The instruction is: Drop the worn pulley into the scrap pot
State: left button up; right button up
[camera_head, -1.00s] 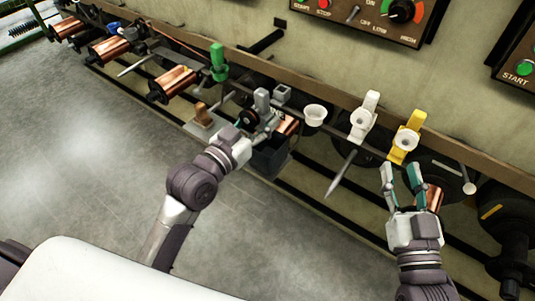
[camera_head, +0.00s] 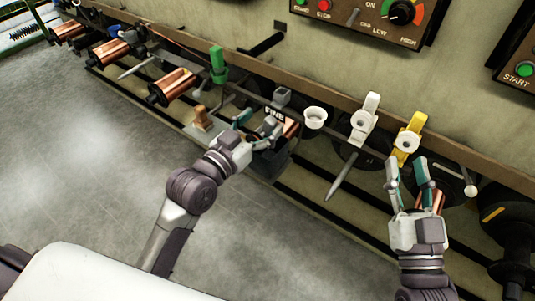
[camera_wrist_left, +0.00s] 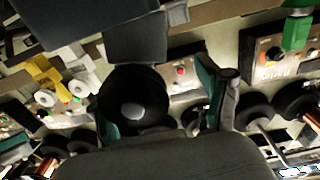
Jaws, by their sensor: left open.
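My left gripper (camera_head: 254,130) is open above a dark grey box-shaped pot (camera_head: 270,162) by the rail; this looks like the scrap pot. In the left wrist view a black wheel with a grey post, apparently the worn pulley (camera_wrist_left: 133,100), shows close ahead, by the left finger. The right finger (camera_wrist_left: 225,98) is spread apart from it. Whether the pulley is falling or resting cannot be told; the gripper mostly hides it in the head view. My right gripper (camera_head: 408,170) is open and empty below the yellow guide.
A green clamp (camera_head: 218,65) and copper spools (camera_head: 174,86) stand to the left. A FINE label (camera_head: 275,113) is behind the pot. The floor is clear.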

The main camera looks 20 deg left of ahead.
aim_at(249, 136)
pick_arm(q)
jog(key=shift+v, duration=4)
jog(key=shift+r, duration=0.1)
